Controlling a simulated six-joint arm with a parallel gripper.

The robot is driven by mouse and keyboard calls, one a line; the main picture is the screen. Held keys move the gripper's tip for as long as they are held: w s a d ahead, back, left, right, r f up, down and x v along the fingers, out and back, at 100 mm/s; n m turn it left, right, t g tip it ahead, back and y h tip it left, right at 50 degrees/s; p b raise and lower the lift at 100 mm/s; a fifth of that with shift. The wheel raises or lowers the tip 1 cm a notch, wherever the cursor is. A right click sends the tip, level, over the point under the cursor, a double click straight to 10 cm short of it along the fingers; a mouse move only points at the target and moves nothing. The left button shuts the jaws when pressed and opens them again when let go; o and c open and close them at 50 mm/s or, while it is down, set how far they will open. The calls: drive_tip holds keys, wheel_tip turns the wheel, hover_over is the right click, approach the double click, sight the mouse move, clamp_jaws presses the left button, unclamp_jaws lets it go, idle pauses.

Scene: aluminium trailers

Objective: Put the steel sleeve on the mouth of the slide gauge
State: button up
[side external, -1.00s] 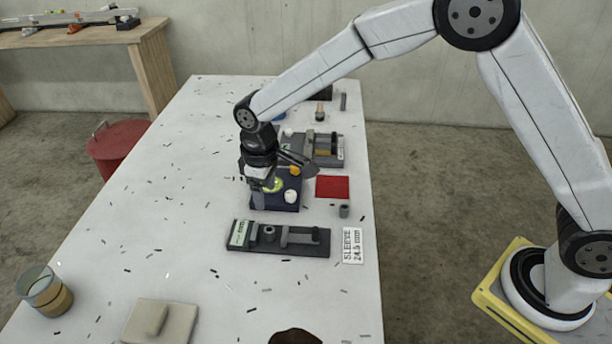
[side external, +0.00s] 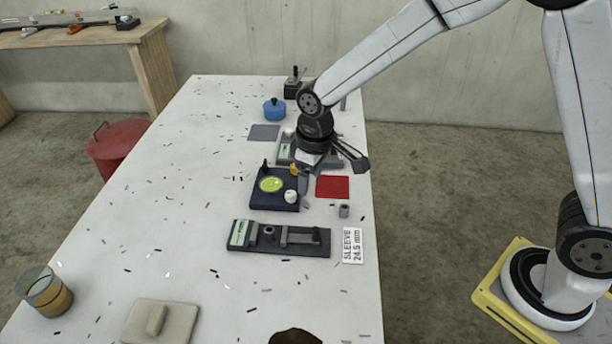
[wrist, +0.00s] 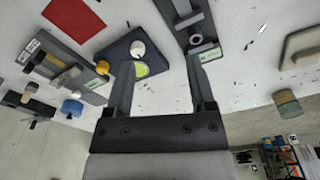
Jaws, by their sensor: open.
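The slide gauge (side external: 290,252) looks to be the dark bar with a pale green display at the near middle of the table. A grey hollow cylinder (side external: 268,231) sits on it near the display and also shows in the wrist view (wrist: 196,40). Another small grey hollow cylinder (side external: 344,211) stands on the table right of the gauge; I cannot tell for sure which is the steel sleeve. My gripper (side external: 304,183) is open and empty, above the right side of the dark blue block, behind the gauge. Its two fingers are apart in the wrist view (wrist: 159,62).
The dark blue block (side external: 262,200) carries a yellow-green disc and a white knob. A second gauge-like device (side external: 284,150) lies behind it, partly hidden by my arm. A red mat (side external: 332,187), blue pot (side external: 274,109) and sleeve label (side external: 353,246) are around.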

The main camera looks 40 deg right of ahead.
drive_tip(key=s+d+m+t, duration=0.1)
drive_tip(key=s+d+m, duration=0.3)
drive_tip(key=s+d, duration=0.6)
drive_tip(key=s, duration=0.4)
drive_tip(key=shift+s+d+r+t, duration=0.15)
drive_tip(key=shift+d+t, duration=0.25)
